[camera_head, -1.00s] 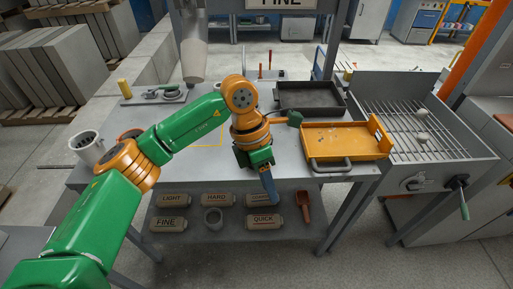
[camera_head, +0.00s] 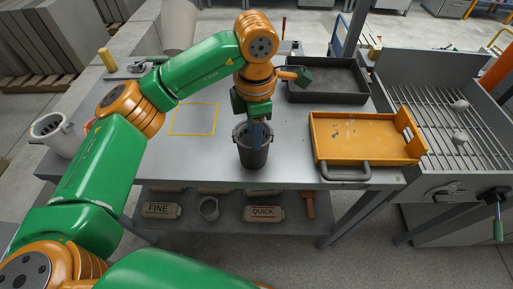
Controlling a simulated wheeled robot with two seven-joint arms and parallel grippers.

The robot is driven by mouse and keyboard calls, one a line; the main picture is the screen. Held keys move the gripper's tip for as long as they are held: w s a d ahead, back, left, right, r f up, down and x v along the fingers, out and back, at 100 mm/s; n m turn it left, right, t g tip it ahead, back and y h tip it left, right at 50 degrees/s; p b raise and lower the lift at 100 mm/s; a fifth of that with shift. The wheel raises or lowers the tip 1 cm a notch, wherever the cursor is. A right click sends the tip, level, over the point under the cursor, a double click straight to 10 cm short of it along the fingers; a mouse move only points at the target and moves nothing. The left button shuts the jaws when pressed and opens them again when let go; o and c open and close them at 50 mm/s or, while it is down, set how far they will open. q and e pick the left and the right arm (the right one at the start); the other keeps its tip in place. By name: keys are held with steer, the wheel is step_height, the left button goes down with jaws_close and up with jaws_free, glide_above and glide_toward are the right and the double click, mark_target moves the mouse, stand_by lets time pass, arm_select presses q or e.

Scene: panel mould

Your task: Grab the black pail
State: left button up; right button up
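The black pail (camera_head: 253,156) stands upright near the front edge of the grey table, left of the orange tray. My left gripper (camera_head: 257,128) points down at the pail, with its fingers at the rim and partly inside the opening. The fingers overlap the dark pail, so I cannot tell whether they are closed on its wall or handle. My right gripper is not in view.
An orange tray (camera_head: 360,137) with a grey front handle lies right of the pail, with a black tray (camera_head: 325,84) behind it. A light pail (camera_head: 55,135) stands at the left. A yellow-outlined square (camera_head: 194,120) is empty. Labelled blocks (camera_head: 262,213) lie on the lower shelf.

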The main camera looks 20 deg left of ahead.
mark_target(256, 167)
arm_select(q)
steer(key=f+b, duration=0.1)
steer(key=f, duration=0.1)
steer(key=f+b, duration=0.2)
steer(key=shift+s, duration=0.2)
steer(key=shift+w+f+p, duration=0.15)
steer(key=shift+f+p, duration=0.3)
step_height(256, 167, down, 6)
steer(key=shift+d+r+p, duration=0.15)
steer(key=shift+r+p, duration=0.05)
steer(key=shift+p, duration=0.95)
steer(key=shift+f, duration=0.2)
jaws_close()
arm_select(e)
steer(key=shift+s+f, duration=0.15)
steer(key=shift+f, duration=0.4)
